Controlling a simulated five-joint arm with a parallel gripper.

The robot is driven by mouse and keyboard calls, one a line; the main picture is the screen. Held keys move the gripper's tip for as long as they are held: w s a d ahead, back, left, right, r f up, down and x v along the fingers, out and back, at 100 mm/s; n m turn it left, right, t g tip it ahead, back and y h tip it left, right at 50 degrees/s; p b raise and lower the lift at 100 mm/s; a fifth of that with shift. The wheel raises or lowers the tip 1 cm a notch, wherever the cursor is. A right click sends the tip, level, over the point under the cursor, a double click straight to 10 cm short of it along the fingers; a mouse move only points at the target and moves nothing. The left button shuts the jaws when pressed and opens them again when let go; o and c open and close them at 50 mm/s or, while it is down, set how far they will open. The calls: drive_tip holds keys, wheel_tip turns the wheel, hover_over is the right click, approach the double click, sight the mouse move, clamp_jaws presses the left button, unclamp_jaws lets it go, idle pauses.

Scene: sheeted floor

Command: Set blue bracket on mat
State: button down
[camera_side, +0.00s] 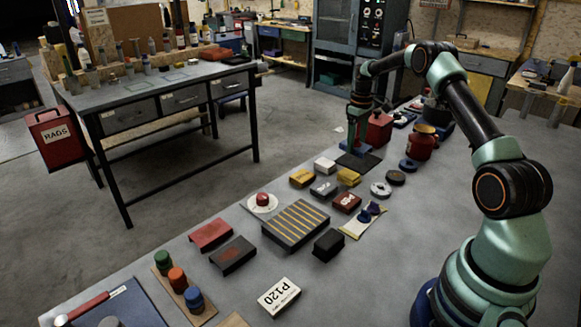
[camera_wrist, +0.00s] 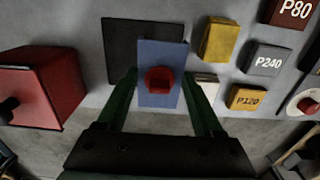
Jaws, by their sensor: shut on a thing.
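The blue bracket (camera_wrist: 149,56) is a flat blue plate with a red knob-like part (camera_wrist: 159,80) on it, in the wrist view. My gripper (camera_wrist: 160,76) has its green fingers shut on it from both sides. The black square mat (camera_wrist: 118,45) lies behind the bracket, and the bracket overlaps its right part in this view. I cannot tell whether the bracket touches the mat. In the side view my gripper (camera_side: 354,148) points down over the mat (camera_side: 366,164) and the bracket is hard to make out there.
A red box (camera_wrist: 38,97) stands left of the mat in the wrist view. Yellow (camera_wrist: 218,40) and grey P240 (camera_wrist: 266,58) blocks lie to the right. A striped rack (camera_side: 296,224) and several small blocks lie nearer the camera in the side view.

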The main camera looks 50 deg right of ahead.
sight(353, 163)
drive_tip(key=shift+f, duration=2.25)
drive_tip(key=shift+f, duration=0.15)
drive_tip(key=shift+c, duration=0.2)
unclamp_jaws()
